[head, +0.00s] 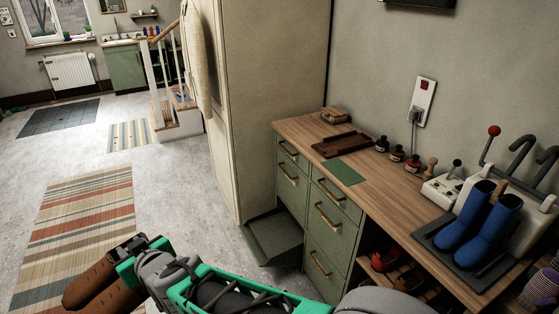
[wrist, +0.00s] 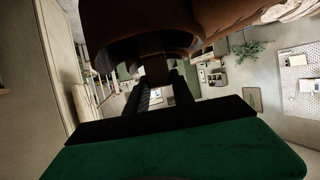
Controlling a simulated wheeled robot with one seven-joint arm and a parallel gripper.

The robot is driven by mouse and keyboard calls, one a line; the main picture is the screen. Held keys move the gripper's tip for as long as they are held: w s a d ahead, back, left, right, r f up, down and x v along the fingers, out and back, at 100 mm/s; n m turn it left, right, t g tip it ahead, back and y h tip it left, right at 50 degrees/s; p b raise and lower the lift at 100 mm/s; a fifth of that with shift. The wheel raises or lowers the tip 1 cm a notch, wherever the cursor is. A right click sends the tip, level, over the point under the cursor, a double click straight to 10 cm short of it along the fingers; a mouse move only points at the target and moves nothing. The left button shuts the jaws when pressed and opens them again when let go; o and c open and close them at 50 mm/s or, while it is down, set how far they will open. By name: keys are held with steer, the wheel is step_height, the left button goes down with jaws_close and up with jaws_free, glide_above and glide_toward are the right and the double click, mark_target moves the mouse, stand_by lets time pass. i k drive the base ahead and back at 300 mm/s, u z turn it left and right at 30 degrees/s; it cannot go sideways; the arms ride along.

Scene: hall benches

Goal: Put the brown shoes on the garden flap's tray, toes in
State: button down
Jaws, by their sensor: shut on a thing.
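The brown shoes (head: 92,287) are at the lower left of the head view, held up over the floor. Their rounded ends point to the lower left. My gripper (head: 128,253) is shut on them at their upper right end. In the wrist view the brown shoes (wrist: 175,22) fill the top, and my gripper's dark fingers (wrist: 158,72) meet them. A green flap (head: 272,238) stands folded out low beside the green drawer cabinet, its tray surface looking empty. I cannot tell for sure that it is the garden flap. The flap is well right of the shoes.
The wooden bench top (head: 305,128) holds a dark brown tray (head: 340,142), a green mat (head: 345,172), several small jars and blue boots (head: 485,222) on a rack. A tall cream cabinet (head: 268,80) stands behind the flap. Striped rug (head: 75,220) and open floor lie left.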

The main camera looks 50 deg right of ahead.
mark_target(281, 233)
steer(key=z, duration=1.05)
steer(key=i, duration=1)
steer(key=z, duration=0.05)
